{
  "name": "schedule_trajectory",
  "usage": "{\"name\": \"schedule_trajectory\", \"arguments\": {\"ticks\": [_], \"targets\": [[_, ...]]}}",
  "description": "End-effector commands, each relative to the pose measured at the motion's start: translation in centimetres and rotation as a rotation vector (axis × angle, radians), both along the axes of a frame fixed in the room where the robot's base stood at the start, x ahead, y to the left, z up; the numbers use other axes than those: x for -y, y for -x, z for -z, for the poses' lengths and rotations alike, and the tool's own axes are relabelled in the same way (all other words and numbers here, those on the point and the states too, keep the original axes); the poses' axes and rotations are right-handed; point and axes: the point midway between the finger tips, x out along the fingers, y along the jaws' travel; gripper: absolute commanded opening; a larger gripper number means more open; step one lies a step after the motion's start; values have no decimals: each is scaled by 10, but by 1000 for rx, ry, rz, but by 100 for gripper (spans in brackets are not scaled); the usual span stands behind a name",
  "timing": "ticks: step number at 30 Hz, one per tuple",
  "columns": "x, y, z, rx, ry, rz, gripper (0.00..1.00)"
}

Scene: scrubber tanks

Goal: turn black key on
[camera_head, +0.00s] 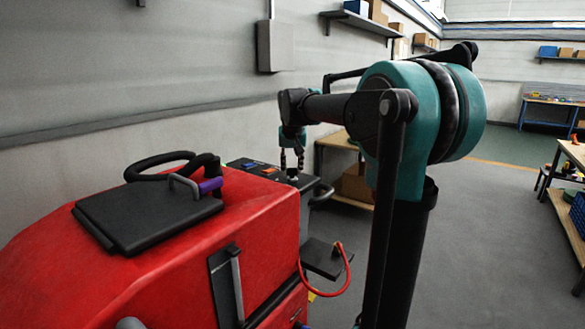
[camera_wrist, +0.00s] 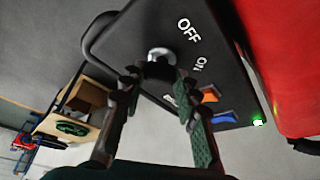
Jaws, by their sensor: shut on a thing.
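The black key (camera_wrist: 158,70) sits in a round silver lock (camera_wrist: 161,53) on the dark control panel (camera_wrist: 140,22). White OFF and ON labels are printed right of the lock, and another label is partly hidden by a finger. My gripper (camera_wrist: 158,82) is shut on the black key, with one finger on each side of it. In the head view my gripper (camera_head: 291,170) points down at the panel (camera_head: 306,181) at the far end of the red machine (camera_head: 190,265). The key's exact angle is hard to tell between the fingers.
Orange (camera_wrist: 208,97) and blue (camera_wrist: 224,117) switches and a lit green light (camera_wrist: 257,123) are on the panel near my right finger. A black lid (camera_head: 150,215) with a hose lies on the machine. A shelf with boxes (camera_head: 356,184) stands beyond the panel.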

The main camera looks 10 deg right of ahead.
Motion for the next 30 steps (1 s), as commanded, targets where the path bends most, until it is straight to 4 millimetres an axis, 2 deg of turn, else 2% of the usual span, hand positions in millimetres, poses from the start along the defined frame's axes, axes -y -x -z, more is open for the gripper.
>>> {"name": "schedule_trajectory", "arguments": {"ticks": [9, 25, 26, 30], "targets": [[-1, 0, 0, -1, 0, 121, 2], [-1, 0, 0, -1, -1, 147, 2], [-1, 0, 0, -1, -1, 147, 32], [-1, 0, 0, -1, -1, 146, 49]]}}
